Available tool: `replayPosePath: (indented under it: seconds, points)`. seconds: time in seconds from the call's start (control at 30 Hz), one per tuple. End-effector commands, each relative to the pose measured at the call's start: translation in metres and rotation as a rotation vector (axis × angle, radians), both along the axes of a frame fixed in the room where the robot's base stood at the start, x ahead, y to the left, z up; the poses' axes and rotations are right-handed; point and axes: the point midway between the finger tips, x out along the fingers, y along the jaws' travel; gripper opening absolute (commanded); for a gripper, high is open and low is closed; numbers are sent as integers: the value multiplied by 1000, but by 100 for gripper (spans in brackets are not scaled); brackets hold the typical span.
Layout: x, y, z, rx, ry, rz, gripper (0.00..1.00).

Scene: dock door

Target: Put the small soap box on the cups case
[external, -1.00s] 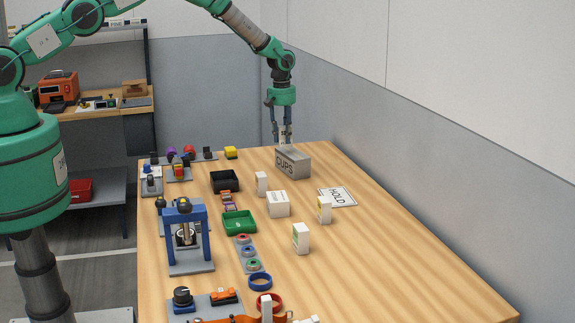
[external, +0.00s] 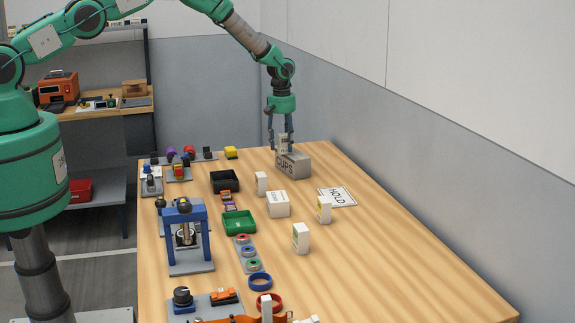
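The cups case (external: 293,166) is a grey box marked "CUPS" near the far right part of the wooden table. My gripper (external: 281,144) points down over the case's back-left part. A small pale box with dark lettering, which I take as the small soap box (external: 284,142), stands upright between its fingers. The fingers are shut on it. Its lower end is at the case's top; I cannot tell whether it touches.
A white box (external: 278,205) and several small pale boxes, such as one (external: 301,238) at the right, stand in front. A HOLD sign (external: 338,196) lies right of them. A black bin (external: 225,181) and green bin (external: 239,223) are left. The table's right side is clear.

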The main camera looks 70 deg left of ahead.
Motion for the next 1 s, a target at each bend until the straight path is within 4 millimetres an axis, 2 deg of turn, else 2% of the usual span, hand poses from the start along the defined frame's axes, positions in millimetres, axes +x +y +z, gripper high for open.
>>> replayPosePath:
  seconds: [0.37, 0.57, 0.77, 1.0]
  points:
    - [0, 0, 3, 0, 0, 0, 49]
    - [0, 0, 14, 1, -1, 0, 49]
    - [0, 0, 38, 1, -2, 0, 49]
    - [-1, 0, 74, 1, -1, 1, 49]
